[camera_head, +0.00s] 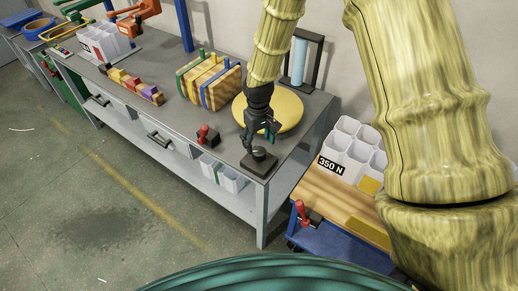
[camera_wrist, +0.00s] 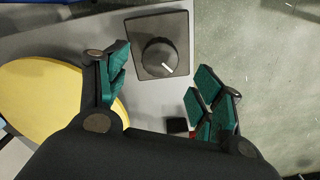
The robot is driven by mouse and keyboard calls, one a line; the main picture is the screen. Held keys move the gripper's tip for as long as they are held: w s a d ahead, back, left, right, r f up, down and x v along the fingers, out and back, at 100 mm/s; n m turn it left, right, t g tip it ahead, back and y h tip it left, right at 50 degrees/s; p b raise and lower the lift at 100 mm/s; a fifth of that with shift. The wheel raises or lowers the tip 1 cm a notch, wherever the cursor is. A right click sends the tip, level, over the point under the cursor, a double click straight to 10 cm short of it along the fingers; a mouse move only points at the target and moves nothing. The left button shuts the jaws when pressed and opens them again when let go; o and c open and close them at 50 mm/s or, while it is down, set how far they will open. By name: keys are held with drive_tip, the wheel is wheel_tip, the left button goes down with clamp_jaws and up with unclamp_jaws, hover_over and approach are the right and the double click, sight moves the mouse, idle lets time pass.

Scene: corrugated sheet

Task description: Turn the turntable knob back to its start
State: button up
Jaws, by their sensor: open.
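The turntable knob (camera_head: 259,154) is a dark round knob on a square dark base at the front right corner of the grey bench. In the wrist view the knob (camera_wrist: 159,57) shows a white pointer mark toward its lower right. The yellow round turntable (camera_head: 285,108) lies on the bench behind my gripper, and it shows at the left of the wrist view (camera_wrist: 50,92). My gripper (camera_head: 259,138) is just above the knob, pointing down. In the wrist view my gripper (camera_wrist: 158,85) is open, its teal-padded fingers apart, with nothing between the pads; the knob appears beyond them.
A wooden rack (camera_head: 208,82) with coloured strips and a blue roll on a stand (camera_head: 299,62) are behind. A blue cart with white bins (camera_head: 352,150) stands at the right. Floor in front is clear.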

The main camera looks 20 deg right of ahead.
sight(259, 151)
drive_tip(key=shift+s+f+p, duration=0.1)
drive_tip(key=shift+f+p, duration=0.7)
drive_tip(key=shift+f, duration=2)
drive_tip(key=c, duration=1)
